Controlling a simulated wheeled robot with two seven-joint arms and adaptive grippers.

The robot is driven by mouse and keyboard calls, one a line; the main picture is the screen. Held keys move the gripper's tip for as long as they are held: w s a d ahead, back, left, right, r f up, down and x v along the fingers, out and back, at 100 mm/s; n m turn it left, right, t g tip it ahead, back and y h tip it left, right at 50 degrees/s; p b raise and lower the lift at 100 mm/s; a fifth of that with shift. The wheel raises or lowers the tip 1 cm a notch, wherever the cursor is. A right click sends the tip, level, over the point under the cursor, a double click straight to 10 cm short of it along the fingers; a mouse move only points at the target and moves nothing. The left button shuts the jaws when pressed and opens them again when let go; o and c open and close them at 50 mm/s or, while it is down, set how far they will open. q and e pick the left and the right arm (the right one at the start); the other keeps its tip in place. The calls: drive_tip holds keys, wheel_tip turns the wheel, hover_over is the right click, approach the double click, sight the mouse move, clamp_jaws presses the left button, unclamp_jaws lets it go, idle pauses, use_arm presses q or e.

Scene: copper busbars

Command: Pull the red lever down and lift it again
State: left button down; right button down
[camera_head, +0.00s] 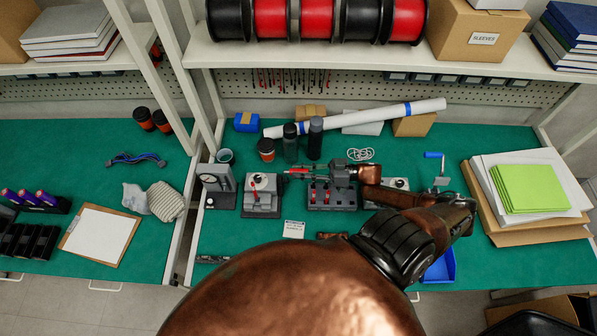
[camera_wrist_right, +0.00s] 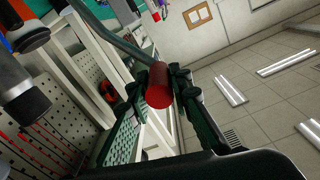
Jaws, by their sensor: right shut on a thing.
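The red lever handle (camera_head: 298,172) shows in the head view at the left end of my right gripper (camera_head: 312,172), above the row of grey devices. In the right wrist view its red round end (camera_wrist_right: 158,86) sits between the two dark fingers of my right gripper (camera_wrist_right: 160,92), which is shut on it. Its mounting is not clear in the head view, where the gripper and wrist cover part of it. A grey box with a dial (camera_head: 262,195) stands just left of and below the handle. My left gripper is not in view.
A grey box with several red toggles (camera_head: 331,196) stands under my right gripper. A meter box (camera_head: 217,186) is at the left.

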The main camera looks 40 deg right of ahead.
drive_tip(key=c, duration=1.8)
unclamp_jaws()
drive_tip(key=shift+w+d, duration=0.15)
drive_tip(key=shift+d, duration=0.05)
drive_tip(key=shift+o, duration=0.3)
drive_tip(key=shift+a, duration=0.1)
drive_tip(key=v, duration=1.2)
